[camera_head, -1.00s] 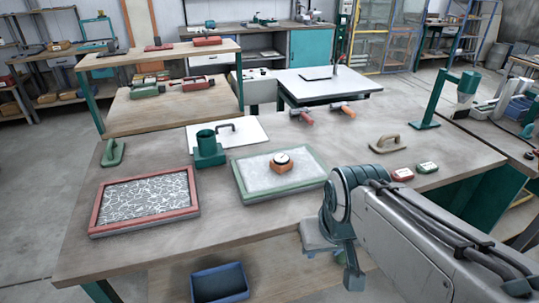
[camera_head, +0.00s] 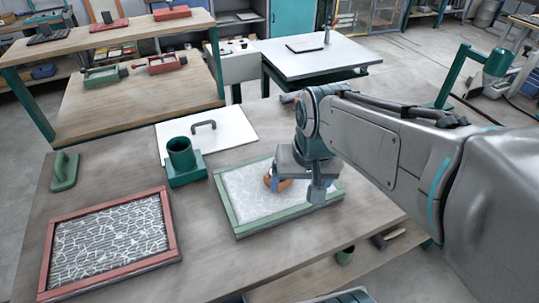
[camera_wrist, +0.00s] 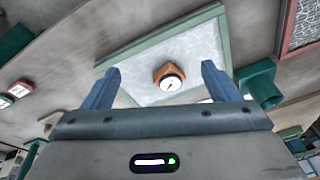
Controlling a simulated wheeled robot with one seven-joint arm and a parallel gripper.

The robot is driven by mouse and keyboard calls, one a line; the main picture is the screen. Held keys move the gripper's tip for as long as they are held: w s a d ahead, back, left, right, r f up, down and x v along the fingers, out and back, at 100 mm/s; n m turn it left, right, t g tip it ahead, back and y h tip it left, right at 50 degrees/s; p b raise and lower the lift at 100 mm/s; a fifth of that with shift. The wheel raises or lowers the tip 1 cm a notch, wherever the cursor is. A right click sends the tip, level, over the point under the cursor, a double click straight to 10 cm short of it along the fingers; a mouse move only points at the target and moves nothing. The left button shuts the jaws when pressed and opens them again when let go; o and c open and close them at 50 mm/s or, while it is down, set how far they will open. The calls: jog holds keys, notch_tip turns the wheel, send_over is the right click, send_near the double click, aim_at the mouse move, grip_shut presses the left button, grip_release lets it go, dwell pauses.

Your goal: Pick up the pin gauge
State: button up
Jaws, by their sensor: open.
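The pin gauge, an orange body with a round white dial (camera_wrist: 169,80), sits on the pale sheet inside the green-framed tray (camera_wrist: 135,55). In the head view only part of the orange gauge (camera_head: 268,184) shows; my gripper hides the rest. My gripper (camera_head: 297,186) is over the green-framed tray (camera_head: 226,201). Its blue fingers are spread and empty. In the wrist view the gauge appears between the fingers of my gripper (camera_wrist: 160,72), beyond their tips and apart from them.
A red-framed tray (camera_head: 172,226) lies on the bench to the left. A green cup-shaped holder (camera_head: 181,158) stands near the green tray's back left corner. A white board with a handle (camera_head: 235,126) lies behind. A green handled tool (camera_head: 64,172) is at far left.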

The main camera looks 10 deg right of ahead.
jog(key=w+f+m+g, duration=0.35)
jog(key=w+m, duration=0.55)
jog(key=w, duration=0.8)
jog(key=shift+t, duration=0.45)
jog(key=f, duration=0.9)
jog(key=shift+w+d, duration=0.1)
jog(key=shift+w, duration=0.1)
jog(key=shift+s+f+p, duration=0.1)
jog(key=shift+f+p, duration=0.65)
jog(key=shift+f, duration=1.95)
jog(key=c, duration=1.3)
